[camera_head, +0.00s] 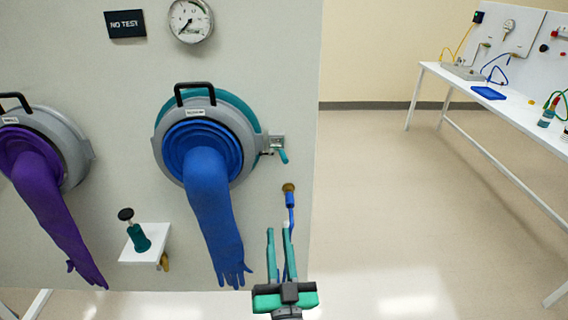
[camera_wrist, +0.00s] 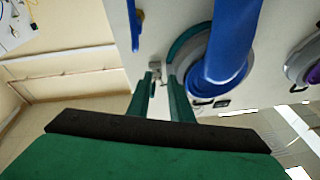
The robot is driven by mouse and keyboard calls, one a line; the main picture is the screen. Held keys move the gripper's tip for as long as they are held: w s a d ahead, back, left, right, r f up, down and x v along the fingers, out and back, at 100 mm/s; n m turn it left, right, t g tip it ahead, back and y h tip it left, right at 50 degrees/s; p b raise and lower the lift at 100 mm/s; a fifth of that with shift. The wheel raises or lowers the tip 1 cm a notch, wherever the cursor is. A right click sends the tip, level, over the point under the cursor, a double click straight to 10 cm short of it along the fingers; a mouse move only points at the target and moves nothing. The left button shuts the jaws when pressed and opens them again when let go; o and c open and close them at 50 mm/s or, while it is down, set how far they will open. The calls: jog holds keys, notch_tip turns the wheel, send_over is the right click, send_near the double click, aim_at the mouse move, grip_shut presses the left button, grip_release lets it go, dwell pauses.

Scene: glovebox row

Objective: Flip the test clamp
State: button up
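The test clamp (camera_head: 279,148) is a small grey bracket with a teal lever. It sits on the right rim of the round port (camera_head: 247,115) that carries the blue glove (camera_head: 208,200). Its lever points down and to the right. My gripper (camera_head: 278,231) is below the clamp, near the panel's right edge, with its two teal fingers pointing up. The fingers are apart with nothing seen between them. In the wrist view the clamp (camera_wrist: 156,67) shows beyond the fingertips, in line with the gap, and looks small and partly hidden.
The blue glove hangs close on the left. Open floor lies right, before a white bench (camera_head: 480,87).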

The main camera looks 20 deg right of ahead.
jog(key=t, duration=0.1)
send_near(284, 155)
jog(key=x, duration=1)
jog(key=shift+w+f, duration=0.1)
jog(key=shift+f, duration=0.3)
grip_shut()
